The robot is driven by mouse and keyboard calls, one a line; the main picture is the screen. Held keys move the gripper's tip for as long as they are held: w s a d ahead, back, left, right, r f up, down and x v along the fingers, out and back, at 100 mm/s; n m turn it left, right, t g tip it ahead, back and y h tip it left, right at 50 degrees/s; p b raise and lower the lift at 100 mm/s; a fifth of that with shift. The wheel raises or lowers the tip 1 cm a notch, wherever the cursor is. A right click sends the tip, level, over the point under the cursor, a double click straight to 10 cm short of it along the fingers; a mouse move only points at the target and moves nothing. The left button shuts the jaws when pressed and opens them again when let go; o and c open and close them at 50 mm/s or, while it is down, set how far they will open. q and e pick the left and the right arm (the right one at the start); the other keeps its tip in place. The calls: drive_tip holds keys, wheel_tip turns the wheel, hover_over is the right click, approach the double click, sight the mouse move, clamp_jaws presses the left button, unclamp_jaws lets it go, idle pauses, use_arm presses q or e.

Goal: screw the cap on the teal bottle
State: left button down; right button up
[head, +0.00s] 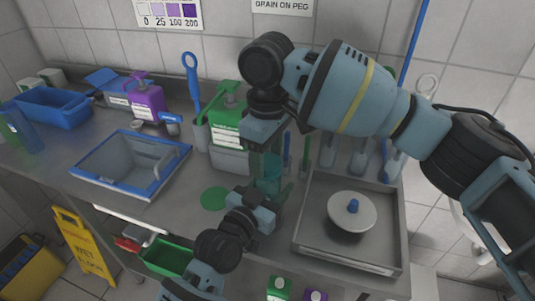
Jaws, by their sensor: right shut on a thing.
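The teal bottle (268,176) stands upright near the front of the steel counter, partly covered by both grippers. My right gripper (264,150) points down from above and is shut at the bottle's top. The cap is hidden between its fingers and cannot be made out. My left gripper (262,204) reaches in low from the front left, at the bottle's lower part. Its fingertips are partly hidden, and I cannot tell whether they grip the bottle.
A steel tray (398,230) holding a white lid with a blue knob lies right of the bottle. A green disc (215,199) lies to the left. A green pump jug (230,133) and upright tools stand behind. A blue-rimmed tub (153,193) is further left.

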drive_tip(key=o, duration=1.1)
drive_tip(key=shift+r, duration=2.25)
drive_tip(key=shift+c, duration=0.4)
drive_tip(key=r+n, duration=0.1)
drive_tip(key=n, duration=0.2)
drive_tip(key=shift+r, duration=0.4)
drive_tip(key=r+n, duration=0.1)
drive_tip(key=n, duration=0.3)
drive_tip(key=shift+r, duration=0.35)
drive_tip(key=shift+f, duration=0.1)
drive_tip(key=shift+f, duration=3.95)
